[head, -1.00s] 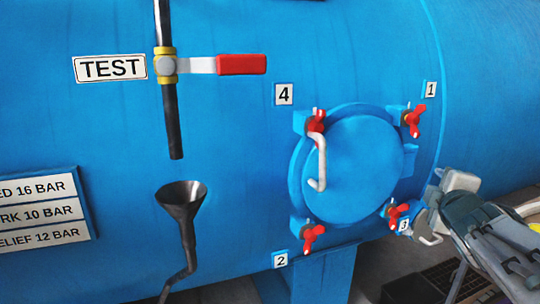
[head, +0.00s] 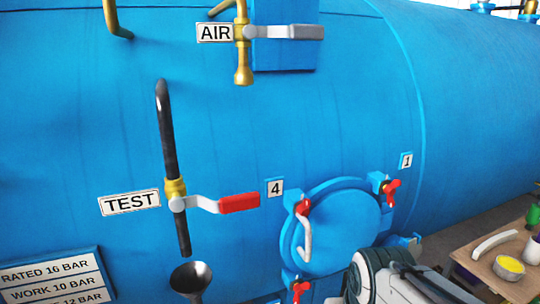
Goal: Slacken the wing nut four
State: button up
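The wing nut four (head: 302,208) is red and sits at the upper left of the round blue door (head: 345,230), just right of the label 4 (head: 275,187). A pale curved door handle (head: 306,242) hangs right below it. My arm's grey and white link shows at the bottom right, in front of the door's lower right part. My gripper's fingers do not show, so I cannot tell their opening or what they touch. The lower right nut is hidden.
Wing nut one (head: 390,192) is at the door's upper right; another red nut (head: 299,290) is at its lower left. A red-handled TEST valve (head: 238,203) and a black funnel (head: 190,278) stand left. A wooden table (head: 470,262) with bowls is at right.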

aim_at(303, 208)
jog(key=z, duration=2.35)
jog(key=k, duration=0.75)
jog(key=u, duration=1.8)
